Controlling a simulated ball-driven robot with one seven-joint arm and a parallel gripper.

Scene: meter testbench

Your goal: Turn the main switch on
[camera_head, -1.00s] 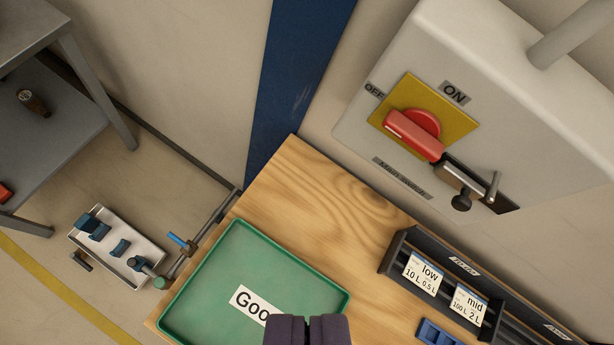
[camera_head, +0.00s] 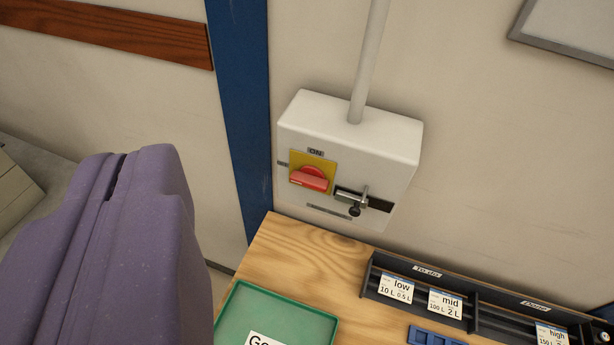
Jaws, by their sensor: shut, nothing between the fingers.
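The main switch is a red rotary handle (camera_head: 309,179) on a yellow plate (camera_head: 325,165) on a pale box (camera_head: 350,145) on the wall. The handle lies roughly level. An ON label (camera_head: 315,152) is above the plate and a small label, OFF in the earlier frame, is at its left. A metal slide bolt (camera_head: 348,193) with an upright pin and black knob sits right of the handle, close to its end; I cannot tell if they touch. My purple gripper (camera_head: 118,165) is shut and empty, large in the left foreground, apart from the switch.
A wooden bench (camera_head: 305,248) is below the box, with a green tray (camera_head: 322,320), a black card rack (camera_head: 470,298) and a blue item (camera_head: 436,336). A grey conduit (camera_head: 369,60) rises from the box. A blue post (camera_head: 240,110) stands left of it.

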